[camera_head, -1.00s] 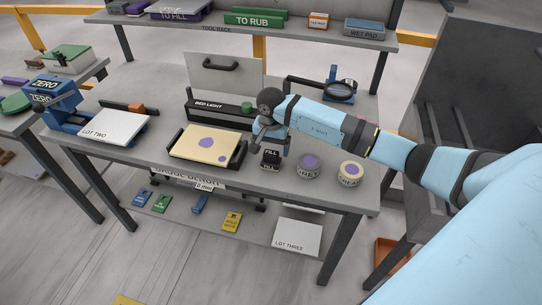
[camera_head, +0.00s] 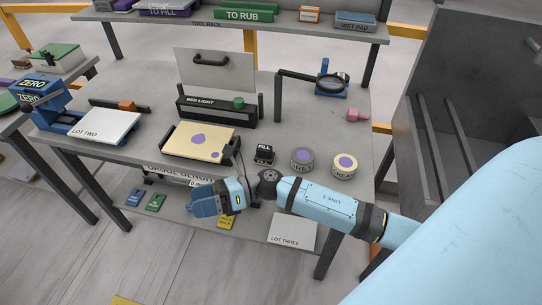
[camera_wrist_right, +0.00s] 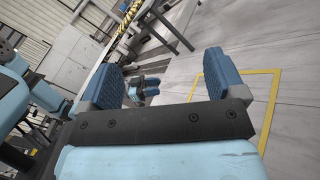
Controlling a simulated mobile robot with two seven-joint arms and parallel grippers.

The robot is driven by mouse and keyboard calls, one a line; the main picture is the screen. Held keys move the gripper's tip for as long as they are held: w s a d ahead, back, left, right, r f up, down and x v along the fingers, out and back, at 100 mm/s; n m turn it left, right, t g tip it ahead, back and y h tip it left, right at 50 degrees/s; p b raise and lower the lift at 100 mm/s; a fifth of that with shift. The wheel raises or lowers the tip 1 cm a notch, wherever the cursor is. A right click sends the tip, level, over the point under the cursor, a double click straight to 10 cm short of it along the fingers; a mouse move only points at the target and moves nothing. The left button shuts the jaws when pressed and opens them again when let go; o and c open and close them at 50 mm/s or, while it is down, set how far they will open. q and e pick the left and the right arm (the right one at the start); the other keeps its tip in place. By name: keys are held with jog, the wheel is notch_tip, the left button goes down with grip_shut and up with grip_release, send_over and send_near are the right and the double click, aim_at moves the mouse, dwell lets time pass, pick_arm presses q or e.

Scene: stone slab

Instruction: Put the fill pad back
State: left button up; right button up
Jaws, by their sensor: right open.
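A small black block labelled FILL (camera_head: 264,154) sits on the bench top, between the cream slab in its tray and the purple-topped tins. A purple block marked TO FILL (camera_head: 166,9) lies on the tool rack at the back. I cannot tell whether either is the fill pad. My right gripper (camera_head: 207,203) is at the bench's front edge, left of and nearer than the FILL block. Its blue fingers (camera_wrist_right: 168,80) stand apart with nothing between them in the right wrist view.
A cream slab with purple patches (camera_head: 195,141) lies in a dark tray. A grey tin (camera_head: 302,158) and a cream tin (camera_head: 344,164) stand right of the FILL block. The black bed light (camera_head: 215,109) stands behind. A LOT THREE plate (camera_head: 291,232) lies on the lower shelf.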

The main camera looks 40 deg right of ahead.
jog(key=s+d+f+n+t+h, duration=0.2)
jog(key=s+d+f+n+h, duration=0.2)
jog(key=n, duration=1.1)
jog(key=s+d+f+n+t+h, duration=0.3)
jog(key=s+f+n+h, duration=0.7)
jog(key=f+n, duration=0.4)
jog(key=s+d+n, duration=0.1)
jog(key=n, duration=0.1)
jog(key=shift+s+f+n+t, duration=0.15)
jog(key=shift+s+n+t, duration=0.1)
jog(key=shift+n+t, duration=0.05)
